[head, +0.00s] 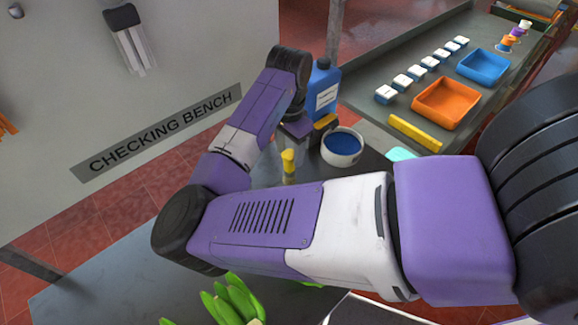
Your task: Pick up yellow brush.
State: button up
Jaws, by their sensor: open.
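A small yellow object (288,163), probably the yellow brush, stands upright on the dark bench top left of the white bowl. It is too small to make out bristles. My gripper (297,150) points down at the end of my purple and white arm, close to this yellow object. The gripper is open, and its fingertips are hard to make out. I cannot tell whether the object is between the fingers or in front of them. Another yellow piece (325,121) shows by the blue jug, partly hidden.
A blue jug (325,85) and a white bowl with blue contents (343,160) stand close right of the gripper. Green finger-like stems (235,300) lie at the near edge. A side table holds an orange tray (447,112) and a blue tray (485,75).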

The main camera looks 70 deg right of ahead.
jog(key=shift+f, duration=1.35)
grip_shut()
notch_tip(320, 180, up, 20)
jog(key=b, duration=0.1)
